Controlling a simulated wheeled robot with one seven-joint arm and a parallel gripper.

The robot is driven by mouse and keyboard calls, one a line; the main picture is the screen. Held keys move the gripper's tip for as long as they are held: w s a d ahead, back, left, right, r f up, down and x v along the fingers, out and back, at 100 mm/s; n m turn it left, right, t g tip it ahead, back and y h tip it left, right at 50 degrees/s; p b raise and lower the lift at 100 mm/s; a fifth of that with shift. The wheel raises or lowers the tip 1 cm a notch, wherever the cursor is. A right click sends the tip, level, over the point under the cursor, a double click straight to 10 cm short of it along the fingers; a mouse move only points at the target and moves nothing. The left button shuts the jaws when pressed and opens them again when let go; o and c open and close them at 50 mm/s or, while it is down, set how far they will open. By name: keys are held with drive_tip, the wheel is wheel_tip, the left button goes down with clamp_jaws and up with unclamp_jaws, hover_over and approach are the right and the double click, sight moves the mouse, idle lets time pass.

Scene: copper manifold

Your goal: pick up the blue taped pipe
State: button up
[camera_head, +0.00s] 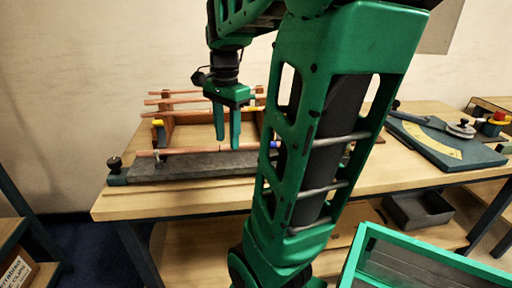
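The fingertips overlap the pipe in the picture. I cannot tell whether they straddle it or touch it. Nothing is seen clamped between them.
Several other copper pipes (176,101) rest on a wooden rack behind. The dark fixture (200,168) has a black knob at its left. A bending plate with a yellow scale (440,147) sits at right. A grey bin (419,210) stands on the lower shelf.

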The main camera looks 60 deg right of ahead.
drive_tip(key=w+d+r+m, duration=0.4)
drive_tip(key=d+m, duration=0.3)
drive_tip(key=shift+m, duration=0.4)
wheel_tip(320, 180, down, 11)
clamp_jaws()
drive_tip(key=shift+d, duration=0.1)
idle(1.2)
